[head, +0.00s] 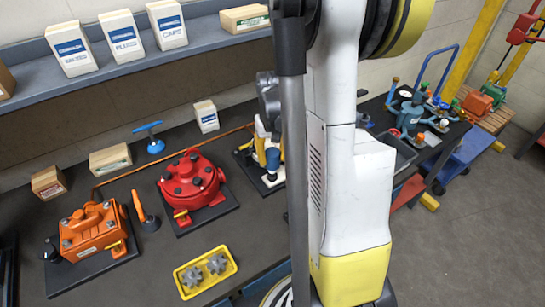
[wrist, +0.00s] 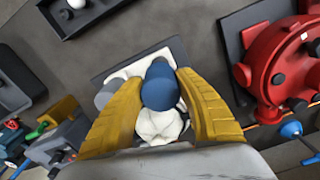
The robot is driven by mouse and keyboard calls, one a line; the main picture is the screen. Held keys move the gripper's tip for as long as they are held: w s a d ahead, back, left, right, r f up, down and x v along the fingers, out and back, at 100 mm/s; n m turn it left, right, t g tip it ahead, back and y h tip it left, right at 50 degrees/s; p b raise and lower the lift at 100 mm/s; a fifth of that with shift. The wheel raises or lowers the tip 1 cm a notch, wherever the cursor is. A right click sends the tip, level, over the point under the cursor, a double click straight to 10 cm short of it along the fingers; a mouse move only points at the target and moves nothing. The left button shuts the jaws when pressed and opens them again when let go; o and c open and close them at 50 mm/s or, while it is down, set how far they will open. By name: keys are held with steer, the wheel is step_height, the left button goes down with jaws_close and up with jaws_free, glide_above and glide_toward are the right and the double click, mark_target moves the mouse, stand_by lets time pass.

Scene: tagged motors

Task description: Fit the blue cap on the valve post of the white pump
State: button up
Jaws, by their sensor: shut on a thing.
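My gripper (wrist: 162,95) has its two yellow fingers shut on the blue cap (wrist: 160,86). The white pump (wrist: 160,122) lies right behind the cap in the wrist view, on a dark base plate. In the head view the white pump (head: 270,181) stands on its plate right of the red pump, partly hidden by my arm, with the blue cap (head: 273,159) at its upper part. The valve post is hidden behind the cap and fingers. I cannot tell whether the cap touches the post.
A red pump (head: 190,180) and an orange motor (head: 88,232) stand on plates to the left. A blue-handled valve part (head: 152,138) and small boxes (head: 110,159) are near the wall. A yellow tray (head: 205,272) with grey gears is in front.

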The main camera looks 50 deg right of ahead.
mark_target(273, 170)
steer(key=shift+f+b, duration=2.8)
steer(key=shift+f, duration=0.35)
steer(key=o, duration=1.1)
steer(key=shift+r, duration=0.15)
steer(key=shift+r+p, duration=2.15)
steer(key=shift+r, duration=0.8)
step_height(273, 170, up, 12)
steer(key=shift+f, duration=0.1)
